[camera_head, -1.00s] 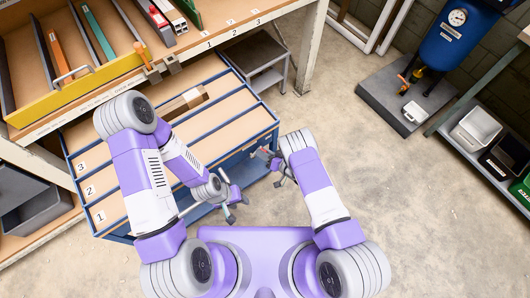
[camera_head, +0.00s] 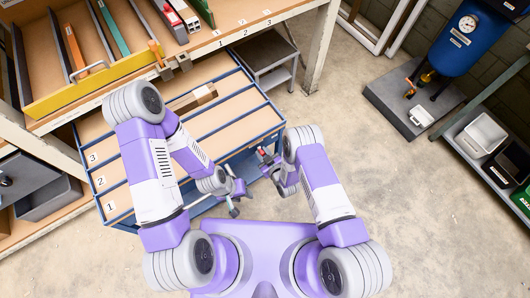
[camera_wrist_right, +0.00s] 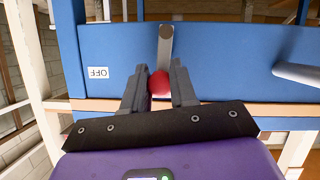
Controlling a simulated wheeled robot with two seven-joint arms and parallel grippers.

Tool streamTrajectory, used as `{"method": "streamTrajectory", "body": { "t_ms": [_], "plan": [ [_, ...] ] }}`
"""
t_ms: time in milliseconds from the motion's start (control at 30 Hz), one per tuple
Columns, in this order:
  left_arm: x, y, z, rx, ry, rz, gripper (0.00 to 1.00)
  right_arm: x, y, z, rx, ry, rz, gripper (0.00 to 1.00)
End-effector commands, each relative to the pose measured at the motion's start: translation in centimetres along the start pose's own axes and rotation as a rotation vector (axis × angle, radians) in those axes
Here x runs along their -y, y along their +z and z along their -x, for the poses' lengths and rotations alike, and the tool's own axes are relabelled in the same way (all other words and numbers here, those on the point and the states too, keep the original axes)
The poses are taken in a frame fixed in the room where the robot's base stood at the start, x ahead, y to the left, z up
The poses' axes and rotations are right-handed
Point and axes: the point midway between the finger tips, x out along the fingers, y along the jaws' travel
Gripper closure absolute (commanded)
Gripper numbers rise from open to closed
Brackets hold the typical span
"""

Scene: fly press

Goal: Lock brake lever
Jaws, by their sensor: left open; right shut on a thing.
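The brake lever (camera_wrist_right: 166,45) is a grey bar hanging down the front of the blue cart in the right wrist view, with a red ball knob (camera_wrist_right: 159,84) at its lower end. My right gripper (camera_wrist_right: 160,83) is shut on the knob, with one dark finger on each side. A label reading OFF (camera_wrist_right: 97,72), upside down in this view, is left of the lever. In the head view my right gripper (camera_head: 270,166) is at the cart's front right. My left gripper (camera_head: 238,199) is open and empty near the cart's front edge, lower and further left.
The blue cart (camera_head: 205,130) has numbered lanes and stands against a wooden shelf (camera_head: 120,90). In the wrist view a light grey bar (camera_wrist_right: 297,75) sticks out right of the lever. A blue tank (camera_head: 459,43) stands far right. Open floor (camera_head: 390,190) lies to the right.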

Motion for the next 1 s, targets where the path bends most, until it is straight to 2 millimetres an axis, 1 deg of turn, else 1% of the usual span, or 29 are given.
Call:
{"method": "streamTrajectory", "body": {
  "t_ms": [300, 767, 800, 933, 1000],
  "plan": [
    [0.0, 0.01, 0.0, 0.0, 0.0, 0.0, 0.57, 0.47, 0.01, 0.08, 0.003, 0.036, 0.087, 1.0],
    [-0.01, 0.0, 0.01, 0.0, 0.0, 0.0, 0.57, 0.54, 0.03, 0.09, 0.003, 0.039, 0.098, 1.0],
    [-0.01, 0.0, 0.01, 0.0, 0.0, 0.0, 0.57, 0.54, 0.03, 0.09, 0.003, 0.039, 0.098, 0.69],
    [0.0, 0.0, 0.01, 0.0, 0.0, 0.0, 0.57, 0.54, 0.01, 0.08, 0.002, 0.039, 0.097, 0.49],
    [0.0, 0.0, 0.01, 0.0, 0.0, 0.0, 0.57, 0.53, -0.02, 0.07, 0.002, 0.039, 0.097, 0.48]
  ]
}}
